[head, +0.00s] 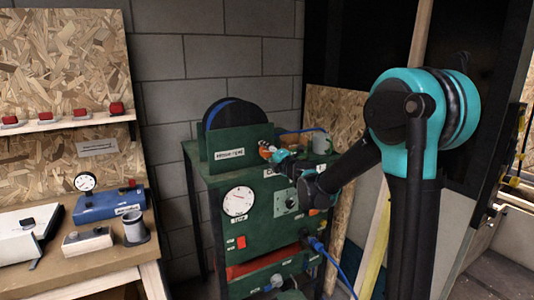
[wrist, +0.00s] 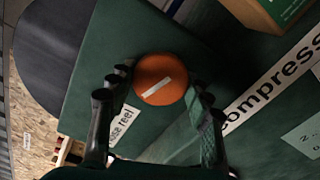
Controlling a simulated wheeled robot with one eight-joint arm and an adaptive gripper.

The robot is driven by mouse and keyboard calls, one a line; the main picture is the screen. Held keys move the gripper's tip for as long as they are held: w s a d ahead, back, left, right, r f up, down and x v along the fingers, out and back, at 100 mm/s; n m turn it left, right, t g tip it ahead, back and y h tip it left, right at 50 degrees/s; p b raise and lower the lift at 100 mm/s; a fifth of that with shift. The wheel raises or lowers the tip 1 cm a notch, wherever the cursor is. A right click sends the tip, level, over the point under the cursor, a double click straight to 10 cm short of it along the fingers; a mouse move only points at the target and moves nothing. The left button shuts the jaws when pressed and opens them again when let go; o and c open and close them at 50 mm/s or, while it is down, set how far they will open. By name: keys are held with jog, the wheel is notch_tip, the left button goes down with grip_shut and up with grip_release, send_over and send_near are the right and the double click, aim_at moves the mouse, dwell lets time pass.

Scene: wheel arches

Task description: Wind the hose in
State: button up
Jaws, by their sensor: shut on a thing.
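The hose reel (head: 212,117) is a dark drum with blue hose on it, standing behind a green panel (head: 243,140) labelled as the hose reel on top of the green machine. In the wrist view the drum (wrist: 55,45) shows as a dark disc at upper left. A round orange knob (wrist: 160,68) with a pale stripe sits in front of the green panel. My gripper (head: 268,150) reaches in from the right. In the wrist view my gripper (wrist: 158,90) has its fingers on both sides of the knob, shut on it. The knob's stem is hidden.
The green machine (head: 238,225) carries a gauge, a red switch and a blue cable (head: 338,267) at lower right. A workbench (head: 90,263) with several tools stands at left. A shelf (head: 65,124) with red-topped items is above it. A block wall closes the back.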

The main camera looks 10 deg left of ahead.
jog(key=shift+m, duration=0.6)
jog(key=o, duration=1.2)
jog(key=shift+m, duration=0.3)
jog(key=shift+c, duration=0.2)
jog(key=v, duration=1.2)
